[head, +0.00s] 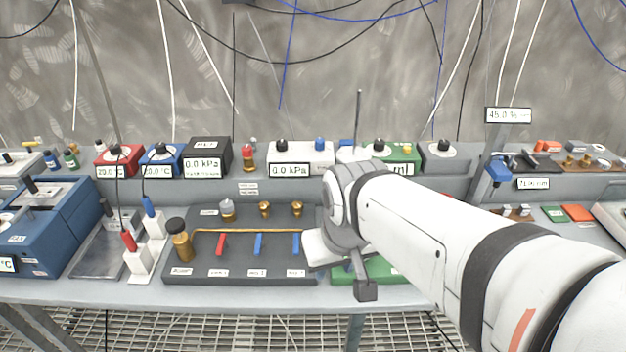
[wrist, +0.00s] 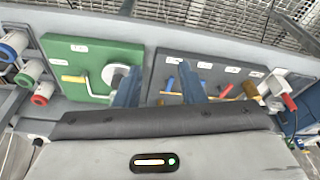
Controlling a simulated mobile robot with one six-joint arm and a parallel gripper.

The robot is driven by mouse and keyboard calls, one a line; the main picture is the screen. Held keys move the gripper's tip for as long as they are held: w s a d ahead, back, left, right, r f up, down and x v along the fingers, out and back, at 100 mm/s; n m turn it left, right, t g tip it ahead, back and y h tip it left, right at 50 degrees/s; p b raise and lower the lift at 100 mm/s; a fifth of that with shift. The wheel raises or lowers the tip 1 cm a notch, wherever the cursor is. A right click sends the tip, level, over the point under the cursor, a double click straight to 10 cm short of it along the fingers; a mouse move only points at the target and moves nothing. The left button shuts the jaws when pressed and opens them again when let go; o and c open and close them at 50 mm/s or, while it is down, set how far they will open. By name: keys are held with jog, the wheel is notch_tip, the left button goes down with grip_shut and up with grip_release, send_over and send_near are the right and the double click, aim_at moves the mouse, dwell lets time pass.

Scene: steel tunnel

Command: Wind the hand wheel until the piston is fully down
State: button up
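A green panel (wrist: 95,60) lies on the bench, at the left in the wrist view; it carries a round grey-and-white wheel-like part (wrist: 117,76) and a yellow handle (wrist: 73,78). I cannot be sure this part is the hand wheel. In the head view, my arm covers most of the green panel (head: 378,268). My gripper (wrist: 160,88) is open, its two blue fingers apart. They appear above the gap between the green panel and a dark panel, the left finger overlapping the wheel-like part's edge. Nothing is clearly held. I cannot make out a piston.
The dark panel (head: 240,246) with red and blue levers and brass parts lies left of my gripper. A brown-gold bottle-shaped part (head: 180,240) stands at its left end. Instrument boxes line the back shelf (head: 300,184). A grated floor (head: 220,325) lies in front.

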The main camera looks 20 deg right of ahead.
jog(key=shift+s, duration=0.1)
jog(key=shift+o, duration=1.5)
jog(key=shift+w+f+m, duration=0.1)
jog(key=shift+w+m, duration=0.25)
jog(key=shift+m, duration=0.05)
jog(key=shift+o, duration=0.5)
jog(key=w+m+b, duration=0.1)
jog(key=m, duration=0.1)
jog(key=w+d+f+m+b, duration=0.1)
jog(key=w+m, duration=0.1)
jog(key=w+m+b, duration=0.1)
jog(key=m+b, duration=0.1)
jog(key=shift+w+d+f+g, duration=0.15)
jog(key=shift+d+f+g, duration=0.05)
jog(key=shift+d+g, duration=0.1)
jog(key=w+d+f+m+b, duration=0.2)
jog(key=w+d+m+b, duration=0.1)
jog(key=m, duration=0.4)
jog(key=w+d+f+m+g+b, duration=0.1)
jog(key=w+d+f+m+b, duration=0.2)
jog(key=w+m, duration=0.3)
jog(key=w+d+f+m+g+b, duration=0.1)
jog(key=w+d+f+m+b, duration=0.2)
jog(key=m, duration=0.7)
jog(key=shift+w+d, duration=1.05)
jog(key=shift+d, duration=0.3)
jog(key=shift+f, duration=0.2)
notch_tip(320, 180, down, 7)
jog(key=shift+f+b, duration=0.1)
jog(key=shift+b, duration=0.3)
